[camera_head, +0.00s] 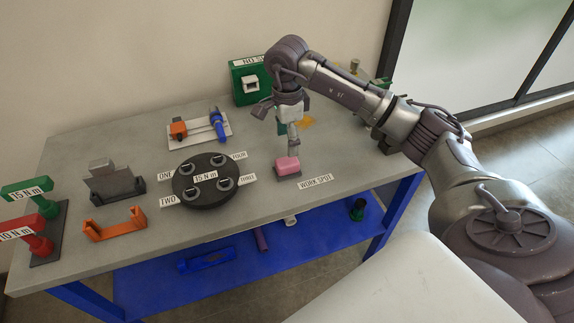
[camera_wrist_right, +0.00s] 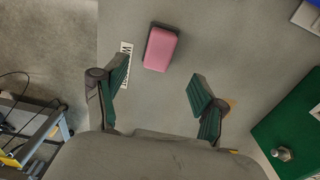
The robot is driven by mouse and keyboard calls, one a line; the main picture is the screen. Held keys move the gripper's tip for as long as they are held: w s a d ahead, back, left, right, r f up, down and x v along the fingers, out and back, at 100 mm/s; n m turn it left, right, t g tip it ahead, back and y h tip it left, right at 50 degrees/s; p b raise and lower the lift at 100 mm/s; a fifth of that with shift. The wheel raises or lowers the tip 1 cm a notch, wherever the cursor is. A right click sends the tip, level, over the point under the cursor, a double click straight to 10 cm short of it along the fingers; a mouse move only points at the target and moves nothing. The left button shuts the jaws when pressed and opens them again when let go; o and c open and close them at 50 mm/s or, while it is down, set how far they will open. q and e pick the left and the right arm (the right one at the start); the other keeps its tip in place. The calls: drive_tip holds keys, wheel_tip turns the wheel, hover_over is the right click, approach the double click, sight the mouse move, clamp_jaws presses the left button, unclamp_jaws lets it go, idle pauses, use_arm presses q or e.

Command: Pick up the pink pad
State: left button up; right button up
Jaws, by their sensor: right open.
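The pink pad (camera_head: 288,165) is a small block with a dark underside, lying on the grey table beside the WORK SPOT label (camera_head: 316,181). In the right wrist view the pink pad (camera_wrist_right: 161,48) lies ahead of the fingers, between their lines but beyond the tips. My right gripper (camera_head: 283,115) is above the table, behind and over the pad in the head view. In the wrist view its green-padded fingers (camera_wrist_right: 160,85) are spread apart with nothing between them. It does not touch the pad. My left gripper is not in view.
A round black holder (camera_head: 206,196) with numbered labels stands left of the pad. A green box (camera_head: 250,84) stands at the back. An orange bracket (camera_head: 115,225) and red and green torque tools are at the left. The table around the pad is mostly clear.

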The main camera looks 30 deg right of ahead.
sight(287, 161)
wheel_tip(287, 161, down, 3)
drive_tip(key=shift+f, duration=0.2)
drive_tip(key=shift+f+p, duration=0.6)
wheel_tip(287, 161, down, 4)
drive_tip(key=shift+s+r+p, duration=0.1)
drive_tip(key=shift+r+p, duration=0.1)
drive_tip(key=shift+p, duration=0.4)
drive_tip(key=shift+f, duration=0.35)
drive_tip(key=c, duration=1.2)
drive_tip(key=shift+c, duration=0.2)
drive_tip(key=shift+r, duration=0.15)
